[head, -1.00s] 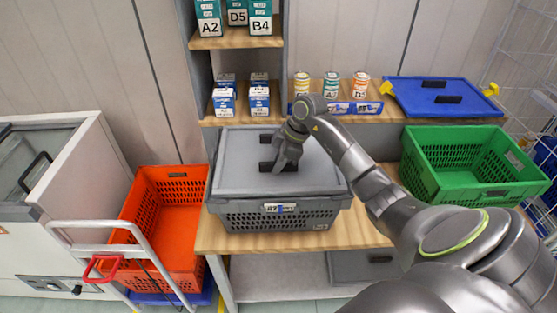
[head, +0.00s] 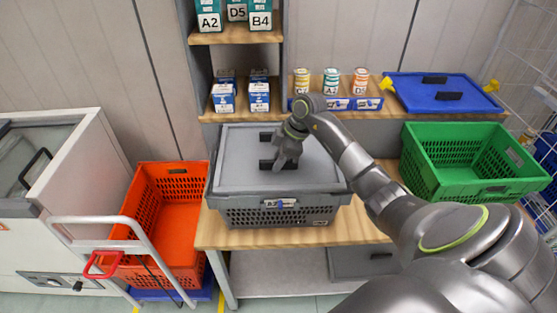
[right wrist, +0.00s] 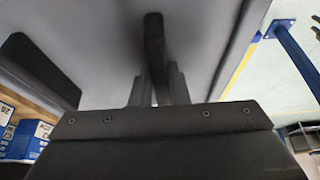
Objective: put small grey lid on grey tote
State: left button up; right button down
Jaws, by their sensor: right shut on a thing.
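The small grey lid (head: 235,165) lies flat over the top of the grey tote (head: 245,216) on the wooden table. Its edges look close to the tote's rim; I cannot tell whether it is fully seated. It has two black handles. My right gripper (head: 284,162) is shut on the nearer handle. In the right wrist view, the fingers (right wrist: 156,88) meet a black handle (right wrist: 154,45) on the lid's pale surface (right wrist: 100,45). The tote's inside is hidden. My left gripper is not in view.
A green tote (head: 490,190) stands to the right, with a blue lid (head: 410,97) behind it. An orange tote (head: 180,180) sits on a cart at left. Shelves behind hold boxes and cans (head: 331,82). Another grey lid (head: 345,263) lies on the lower shelf.

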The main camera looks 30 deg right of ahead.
jog(key=shift+f, duration=0.15)
jog(key=c, duration=1.3)
grip_release()
jog(key=shift+s+f, duration=0.15)
jog(key=b+v, duration=0.1)
jog(key=v, duration=0.8)
jog(key=b+v, duration=0.2)
jog(key=v, duration=0.7)
jog(key=shift+a, duration=0.25)
